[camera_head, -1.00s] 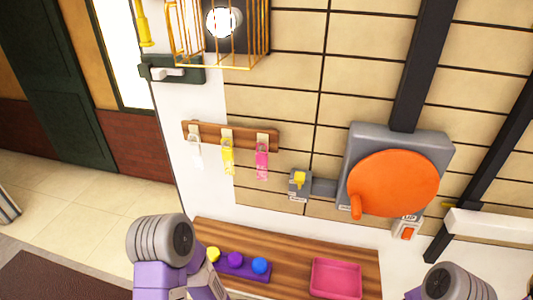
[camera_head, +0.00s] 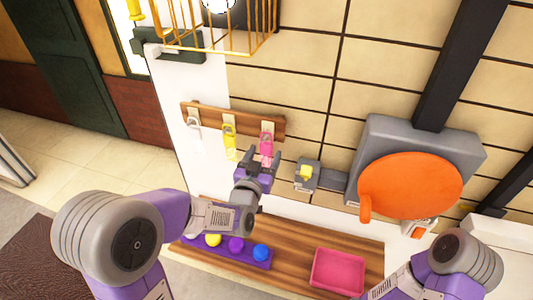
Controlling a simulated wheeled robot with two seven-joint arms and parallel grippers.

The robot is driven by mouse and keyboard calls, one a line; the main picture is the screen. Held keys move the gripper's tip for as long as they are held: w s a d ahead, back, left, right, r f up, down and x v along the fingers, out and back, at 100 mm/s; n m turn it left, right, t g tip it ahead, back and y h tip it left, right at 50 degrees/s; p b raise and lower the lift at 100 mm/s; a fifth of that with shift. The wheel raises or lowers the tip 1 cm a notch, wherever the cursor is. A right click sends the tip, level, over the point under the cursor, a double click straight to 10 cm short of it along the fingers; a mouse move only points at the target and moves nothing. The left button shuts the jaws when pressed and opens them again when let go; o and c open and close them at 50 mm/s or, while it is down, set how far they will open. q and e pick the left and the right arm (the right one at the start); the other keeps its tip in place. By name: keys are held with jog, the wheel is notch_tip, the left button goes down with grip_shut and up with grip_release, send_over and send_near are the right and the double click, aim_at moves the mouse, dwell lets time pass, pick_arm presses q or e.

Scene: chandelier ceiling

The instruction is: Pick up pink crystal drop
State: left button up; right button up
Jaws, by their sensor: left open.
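The pink crystal drop (camera_head: 266,144) hangs at the right end of a wooden rack (camera_head: 190,107) on the wall. A yellow drop (camera_head: 230,141) hangs in the middle and a clear or white one (camera_head: 194,124) at the left. My left gripper (camera_head: 262,162) is open just below the pink drop, its fingers pointing up at the wall. The drop's lower end is hidden by the fingers, and I cannot tell whether they touch it. My right forearm shows at the lower right; its gripper is out of view.
A grey box with a yellow knob (camera_head: 306,172) is close right of my left gripper. An orange disc with a handle (camera_head: 412,184) is farther right. Below, a wooden shelf (camera_head: 290,250) bears a purple holder with coloured balls and a pink tray (camera_head: 338,270). A gold cage (camera_head: 215,40) is above.

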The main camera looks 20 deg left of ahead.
aim_at(265, 153)
pick_arm(q)
jog(key=w, duration=0.4)
jog(key=shift+d+f, duration=0.1)
jog(key=shift+f, duration=0.05)
jog(key=shift+c, duration=0.3)
jog(key=c, duration=1)
